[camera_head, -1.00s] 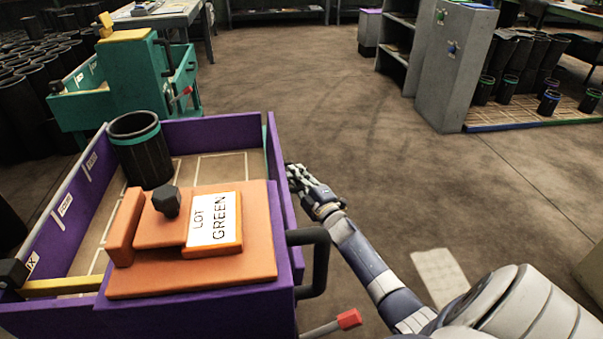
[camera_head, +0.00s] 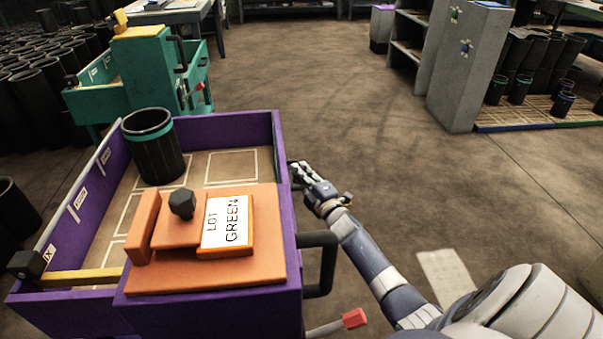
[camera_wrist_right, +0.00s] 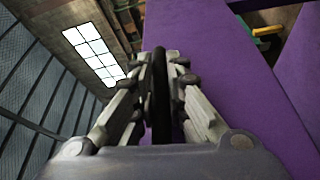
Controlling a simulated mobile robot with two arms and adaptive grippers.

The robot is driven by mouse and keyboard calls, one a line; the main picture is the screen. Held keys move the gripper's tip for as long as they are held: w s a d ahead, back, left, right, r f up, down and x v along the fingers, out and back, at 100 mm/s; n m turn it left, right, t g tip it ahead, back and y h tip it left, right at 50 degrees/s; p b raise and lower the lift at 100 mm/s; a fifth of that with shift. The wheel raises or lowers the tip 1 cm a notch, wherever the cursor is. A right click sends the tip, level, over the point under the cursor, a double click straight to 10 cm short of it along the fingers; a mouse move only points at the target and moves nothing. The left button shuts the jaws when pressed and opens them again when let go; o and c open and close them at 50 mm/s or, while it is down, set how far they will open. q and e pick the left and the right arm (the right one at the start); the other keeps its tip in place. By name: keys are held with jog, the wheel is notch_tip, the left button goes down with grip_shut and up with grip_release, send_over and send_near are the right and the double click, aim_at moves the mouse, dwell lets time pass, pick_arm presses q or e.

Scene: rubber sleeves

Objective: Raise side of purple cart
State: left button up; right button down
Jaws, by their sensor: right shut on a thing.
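The purple cart (camera_head: 75,220) stands at the left front. Its right side panel (camera_head: 287,190) stands about upright and meets the back wall at the corner. My right gripper (camera_head: 297,172) is at the outer face of this panel, near its far end. In the right wrist view, my right gripper (camera_wrist_right: 162,85) is shut on a dark bar (camera_wrist_right: 161,115), with the purple panel (camera_wrist_right: 228,80) right beside it. The bar is hidden in the head view. My left gripper is not in view.
A black cylinder with a teal band (camera_head: 155,155) stands in the cart. An orange block with a LOT GREEN card (camera_head: 227,222) lies on its near end, by a black handle (camera_head: 322,265). A teal cart (camera_head: 145,80) stands behind. The floor (camera_head: 400,170) to the right is clear.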

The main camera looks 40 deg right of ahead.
jog(key=shift+a, duration=0.1)
jog(key=c, duration=1.6)
grip_release()
jog(key=shift+w+a, duration=0.1)
jog(key=shift+s+f, duration=0.1)
jog(key=shift+s, duration=0.25)
jog(key=s+a, duration=0.1)
jog(key=s, duration=1)
jog(key=shift+s+a+f, duration=0.15)
jog(key=shift+f, duration=0.1)
jog(key=shift+f, duration=0.1)
